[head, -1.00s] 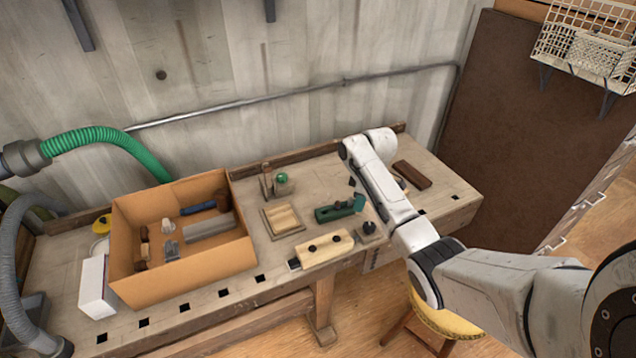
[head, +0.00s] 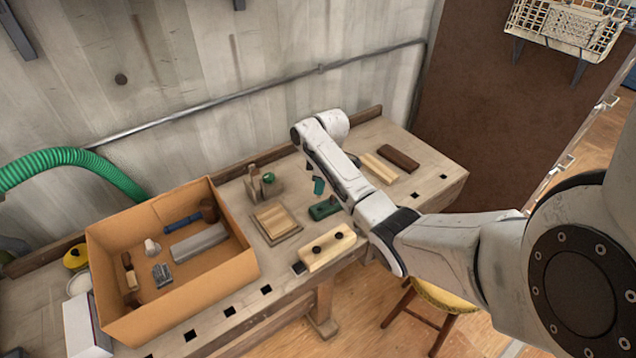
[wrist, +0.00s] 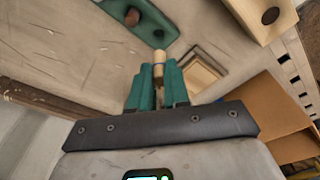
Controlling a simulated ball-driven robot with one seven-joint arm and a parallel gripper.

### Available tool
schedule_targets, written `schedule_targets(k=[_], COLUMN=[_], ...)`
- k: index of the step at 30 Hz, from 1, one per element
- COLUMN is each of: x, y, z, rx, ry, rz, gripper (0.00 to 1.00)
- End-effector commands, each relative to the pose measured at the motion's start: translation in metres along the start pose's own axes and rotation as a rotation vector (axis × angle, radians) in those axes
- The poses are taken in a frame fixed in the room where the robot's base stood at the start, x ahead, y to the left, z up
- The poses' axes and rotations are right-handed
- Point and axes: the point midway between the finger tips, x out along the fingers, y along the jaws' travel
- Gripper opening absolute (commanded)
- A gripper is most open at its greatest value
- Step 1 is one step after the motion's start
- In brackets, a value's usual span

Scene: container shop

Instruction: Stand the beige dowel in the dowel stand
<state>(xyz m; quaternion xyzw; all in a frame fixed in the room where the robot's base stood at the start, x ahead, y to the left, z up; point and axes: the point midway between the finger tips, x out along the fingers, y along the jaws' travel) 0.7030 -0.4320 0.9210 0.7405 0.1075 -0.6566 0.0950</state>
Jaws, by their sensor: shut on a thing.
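My gripper (wrist: 158,82) shows in the wrist view with its teal fingers shut on the beige dowel (wrist: 158,56). The dowel's pale end sticks out past the fingertips. A green block (wrist: 148,12) with a brown knob or peg and a dark round hole lies just beyond; it looks like the dowel stand, but I cannot be sure. In the head view my gripper (head: 319,186) hangs above the bench by this green block (head: 325,207). The dowel is too small or hidden to make out there.
A beige block (head: 327,250) with two dark round spots lies near the bench's front edge. A square wooden tray (head: 292,234) and a small wooden block with a green top (head: 270,182) are left of the gripper. An open cardboard box (head: 200,293) holds several parts. Wooden bars (head: 398,158) lie right.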

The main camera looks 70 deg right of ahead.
Motion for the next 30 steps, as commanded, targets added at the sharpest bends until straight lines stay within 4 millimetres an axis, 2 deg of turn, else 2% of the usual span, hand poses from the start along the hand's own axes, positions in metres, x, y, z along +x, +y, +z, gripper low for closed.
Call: schedule_targets(k=[9, 15, 30], x=[0.032, 0.045, 0.046], y=[0.0, 0.0, 0.0], z=[0.004, 0.005, 0.006], rx=[0.0, -0.001, 0.0], ry=[0.0, 0.0, 0.0], rz=[0.001, 0.001, 0.0], gripper=[0.0, 0.0, 0.0])
